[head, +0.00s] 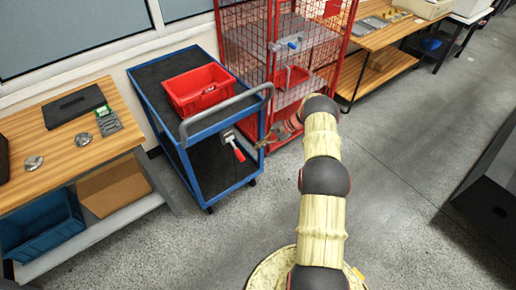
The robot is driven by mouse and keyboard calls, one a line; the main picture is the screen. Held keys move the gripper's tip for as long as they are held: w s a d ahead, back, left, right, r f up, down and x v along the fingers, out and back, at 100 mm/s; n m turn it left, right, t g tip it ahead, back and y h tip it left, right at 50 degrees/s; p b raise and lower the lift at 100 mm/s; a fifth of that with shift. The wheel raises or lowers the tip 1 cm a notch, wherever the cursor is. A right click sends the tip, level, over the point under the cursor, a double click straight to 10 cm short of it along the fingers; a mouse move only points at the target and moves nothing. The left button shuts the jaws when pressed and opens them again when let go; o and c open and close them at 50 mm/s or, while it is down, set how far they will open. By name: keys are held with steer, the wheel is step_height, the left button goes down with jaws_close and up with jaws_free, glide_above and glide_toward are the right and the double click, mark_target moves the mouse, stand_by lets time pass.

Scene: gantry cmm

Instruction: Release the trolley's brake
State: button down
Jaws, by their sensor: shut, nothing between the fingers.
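The trolley (215,195) has a blue frame, two dark shelves and a grey push handle (225,108) at its near end. A lever with a red grip and a pale metal mount (238,151) sits at the near end, below the push handle. It looks like the brake lever; its red grip slants down to the right. My gripper (266,142) is just right of the trolley's near right post, at about the lever's height. It is apart from the lever in the picture. Its fingers look shut and are small and partly blurred against the trolley and cage.
A red bin (198,89) stands on the trolley's top shelf. A red mesh cage (270,62) stands close behind and right. A wooden bench (60,136) with small parts is at the left, with a blue crate (40,222) below. Open grey floor (410,150) lies to the right.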

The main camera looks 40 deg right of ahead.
mark_target(236, 150)
steer(key=a+f+b, duration=0.1)
steer(key=a, duration=0.6)
steer(key=shift+w+f+b, duration=0.3)
steer(key=shift+b, duration=0.1)
steer(key=shift+r, duration=0.1)
steer(key=shift+s+r+g+p, duration=0.2)
steer(key=shift+s+g+p, duration=0.05)
steer(key=shift+g+p, duration=0.05)
